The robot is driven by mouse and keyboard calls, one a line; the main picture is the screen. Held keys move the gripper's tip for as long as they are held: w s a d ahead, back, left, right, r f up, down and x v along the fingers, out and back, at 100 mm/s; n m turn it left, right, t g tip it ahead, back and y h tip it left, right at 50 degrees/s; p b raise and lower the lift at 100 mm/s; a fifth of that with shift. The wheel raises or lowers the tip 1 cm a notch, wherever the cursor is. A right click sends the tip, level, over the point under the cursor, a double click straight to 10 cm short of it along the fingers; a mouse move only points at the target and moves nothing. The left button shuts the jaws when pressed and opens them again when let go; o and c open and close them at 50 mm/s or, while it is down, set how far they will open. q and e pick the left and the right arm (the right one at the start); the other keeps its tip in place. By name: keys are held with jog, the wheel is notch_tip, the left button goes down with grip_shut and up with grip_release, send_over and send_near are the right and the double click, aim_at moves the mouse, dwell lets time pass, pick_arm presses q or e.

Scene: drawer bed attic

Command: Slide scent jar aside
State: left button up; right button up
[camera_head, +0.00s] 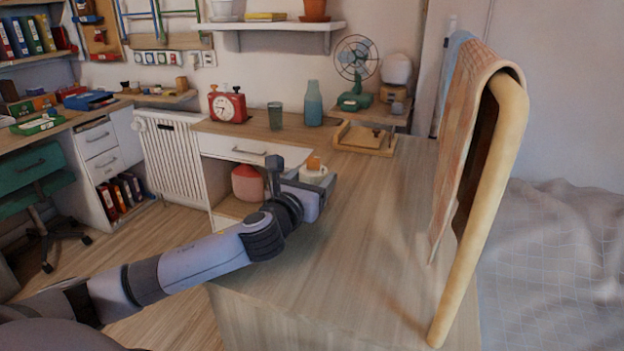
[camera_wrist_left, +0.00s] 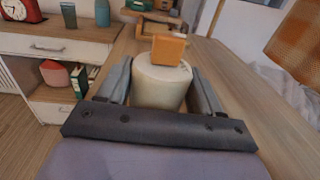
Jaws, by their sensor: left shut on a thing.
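The scent jar (camera_wrist_left: 161,82) is a cream round jar with an orange block-shaped top (camera_wrist_left: 169,50). It stands upright on the wooden desk top (camera_head: 345,225). In the head view the jar (camera_head: 313,176) is partly hidden behind my left gripper (camera_head: 313,184). In the left wrist view my left gripper (camera_wrist_left: 160,95) has a finger on each side of the jar and is shut on it. The jar's lower part is hidden by the gripper body. My right gripper is not in view.
A red clock (camera_head: 228,106), a green glass (camera_head: 275,115), a blue bottle (camera_head: 313,104) and a wooden tray (camera_head: 364,139) stand at the back. A rail with a draped cloth (camera_head: 466,125) rises on the right. The desk's middle and front are clear.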

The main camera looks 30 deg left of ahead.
pick_arm(q)
jog(key=shift+w, duration=0.2)
jog(key=shift+w+a, duration=0.2)
jog(key=shift+w, duration=0.6)
jog(key=shift+w+p, duration=0.2)
jog(key=shift+p, duration=0.1)
jog(key=shift+w+a, duration=0.2)
jog(key=shift+w, duration=0.6)
jog(key=shift+w+a+p, duration=0.2)
jog(key=shift+w+p, duration=0.1)
jog(key=shift+w, duration=0.65)
jog(key=shift+w, duration=0.15)
jog(key=shift+w+a, duration=0.2)
jog(key=shift+w, duration=0.65)
